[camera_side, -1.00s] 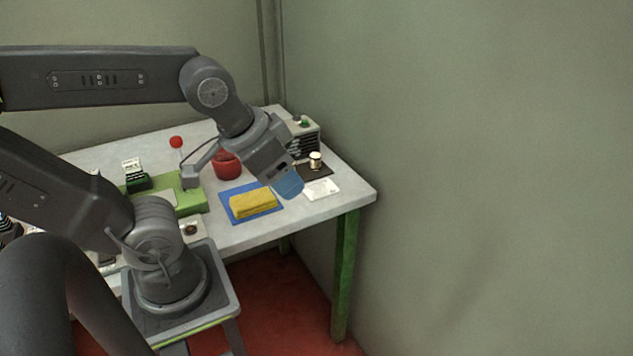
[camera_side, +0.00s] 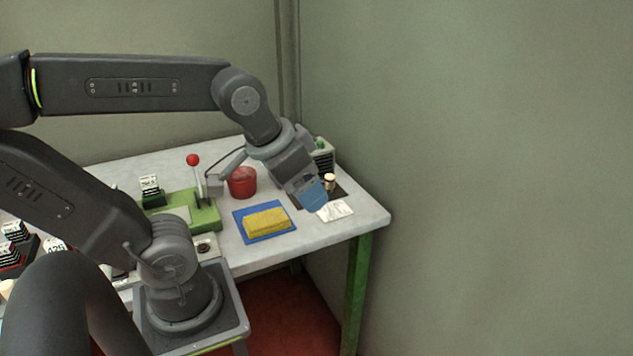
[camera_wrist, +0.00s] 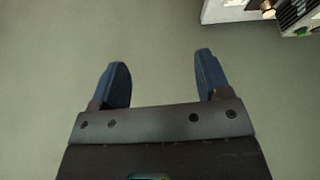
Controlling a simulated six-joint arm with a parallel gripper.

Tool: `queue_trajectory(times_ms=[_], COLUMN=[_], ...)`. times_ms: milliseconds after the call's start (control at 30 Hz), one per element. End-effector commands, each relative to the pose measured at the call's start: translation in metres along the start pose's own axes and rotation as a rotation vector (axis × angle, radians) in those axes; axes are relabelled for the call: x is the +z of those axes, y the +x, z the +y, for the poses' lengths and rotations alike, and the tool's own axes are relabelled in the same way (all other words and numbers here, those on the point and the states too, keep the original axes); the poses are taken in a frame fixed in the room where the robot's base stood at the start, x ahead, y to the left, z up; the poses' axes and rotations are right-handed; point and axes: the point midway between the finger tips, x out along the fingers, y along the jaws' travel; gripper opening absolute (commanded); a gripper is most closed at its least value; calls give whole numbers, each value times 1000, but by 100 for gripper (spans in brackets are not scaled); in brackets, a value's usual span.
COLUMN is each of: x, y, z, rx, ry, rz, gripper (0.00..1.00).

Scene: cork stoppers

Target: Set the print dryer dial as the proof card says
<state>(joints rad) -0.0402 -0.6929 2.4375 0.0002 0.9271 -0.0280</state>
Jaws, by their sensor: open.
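My gripper (camera_side: 312,195) hangs over the right end of the table, with blue fingers. In the wrist view my gripper (camera_wrist: 163,80) is open, with nothing between its fingers. A grey vented box with a green top part (camera_side: 323,157), perhaps the dryer, stands behind it, mostly hidden; its grille (camera_wrist: 292,15) shows at the wrist view's upper right. A small dark round knob on a pale panel (camera_side: 204,247) sits near my base; I cannot tell if it is the dial. A white printed card (camera_side: 149,185) stands in a dark green holder. A white paper (camera_side: 335,211) lies near the right edge.
A yellow block (camera_side: 267,222) lies on a blue mat (camera_side: 240,234). A red pot (camera_side: 242,182) and a green lever device with a red ball (camera_side: 193,160) stand behind. A pale capped item (camera_side: 329,181) stands beside my gripper. A wall bounds the right.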

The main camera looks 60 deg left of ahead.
Motion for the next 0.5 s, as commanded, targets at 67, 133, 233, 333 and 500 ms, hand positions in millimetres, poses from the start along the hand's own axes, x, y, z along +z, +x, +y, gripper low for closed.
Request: queue_trajectory(times_ms=[67, 133, 233, 333, 500], x=[-27, -55, -95, -129, -167], y=[-2, -3, -1, 4, 21], z=[-14, -33, -68, -111, -198], rx=[-29, -60, -107, -152, -225], ry=[-95, -203, -374, -546, -840], rz=[-32, -64, -114, -161, -235], gripper=[70, 70, 70, 70, 70])
